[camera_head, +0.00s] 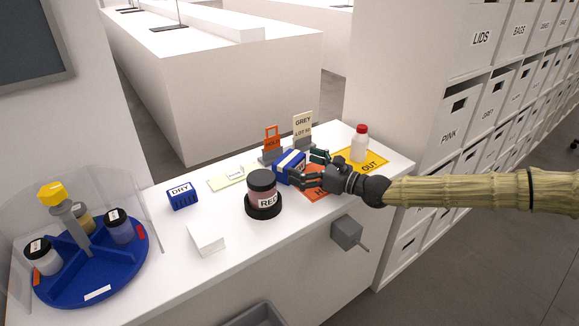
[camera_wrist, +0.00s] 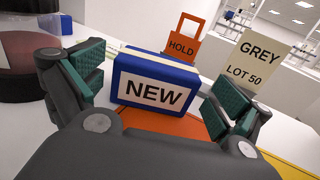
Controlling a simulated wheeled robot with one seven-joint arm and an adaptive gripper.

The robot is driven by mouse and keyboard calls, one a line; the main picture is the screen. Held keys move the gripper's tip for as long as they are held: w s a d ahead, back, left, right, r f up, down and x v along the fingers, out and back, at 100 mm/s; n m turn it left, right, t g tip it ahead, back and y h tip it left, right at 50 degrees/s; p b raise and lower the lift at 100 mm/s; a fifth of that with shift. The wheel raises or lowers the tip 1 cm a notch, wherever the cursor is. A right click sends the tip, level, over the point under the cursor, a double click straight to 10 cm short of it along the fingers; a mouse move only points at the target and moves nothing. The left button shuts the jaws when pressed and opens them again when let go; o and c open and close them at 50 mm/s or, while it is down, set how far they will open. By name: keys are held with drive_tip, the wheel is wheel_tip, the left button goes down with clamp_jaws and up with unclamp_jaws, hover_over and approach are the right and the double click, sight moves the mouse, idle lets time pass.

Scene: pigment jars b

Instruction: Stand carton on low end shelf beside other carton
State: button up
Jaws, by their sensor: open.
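A blue block-shaped thing with a white label reading NEW (camera_wrist: 152,92) stands on or by the orange mat, between the fingers of my gripper (camera_wrist: 157,98). In the head view the same blue NEW thing (camera_head: 290,166) shows just beyond my gripper (camera_head: 306,170). The fingers are open, one on each side of it, with a gap visible on the right; contact on the left is unclear. A plain white box (camera_head: 207,239) lies at the counter's front, left of the red jar; I cannot tell whether it is a carton. I cannot make out a low end shelf.
A dark-lidded RED jar (camera_head: 262,190) stands left of my gripper. Behind are an orange HOLD sign (camera_head: 271,141) and a GREY LOT 50 card (camera_head: 303,125). A red-capped white bottle (camera_head: 360,145) stands right. A blue DRY block (camera_head: 182,196) and blue carousel (camera_head: 90,268) are left.

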sight(298, 163)
drive_tip(key=shift+x, duration=2.2)
drive_tip(key=shift+c, duration=0.2)
drive_tip(key=c, duration=0.9)
